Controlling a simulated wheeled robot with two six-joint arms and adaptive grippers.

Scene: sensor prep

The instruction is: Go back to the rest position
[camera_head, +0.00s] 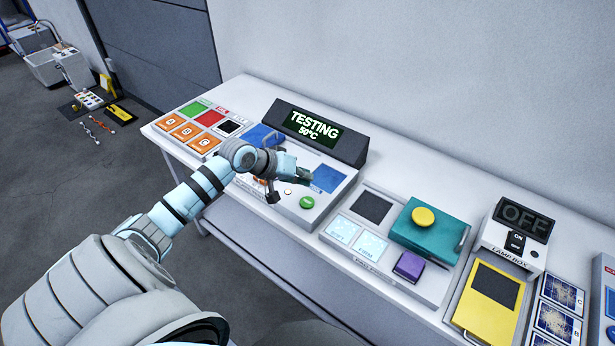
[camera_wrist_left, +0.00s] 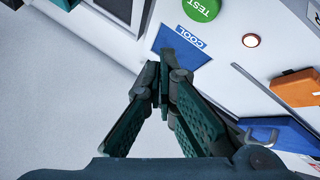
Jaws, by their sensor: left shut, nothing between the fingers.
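My left gripper (camera_head: 305,176) is shut and empty, above the white testing station (camera_head: 322,199) on the table. In the left wrist view its dark green fingers (camera_wrist_left: 163,72) meet at the tips, in front of the blue COOL pad (camera_wrist_left: 188,48). That blue pad (camera_head: 328,178) lies just right of the gripper in the head view. The green TEST button (camera_head: 307,202) is below the fingertips in the head view and also shows in the left wrist view (camera_wrist_left: 201,8). The gripper appears apart from the panel. My right gripper is not in view.
The display (camera_head: 315,127) reads "TESTING 50°C". A blue block (camera_head: 262,136) with a handle sits behind my wrist. To the right are a teal block (camera_head: 428,238) with a yellow knob, a purple block (camera_head: 409,266) and a lamp box (camera_head: 512,240) reading OFF. The wall is close behind the table.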

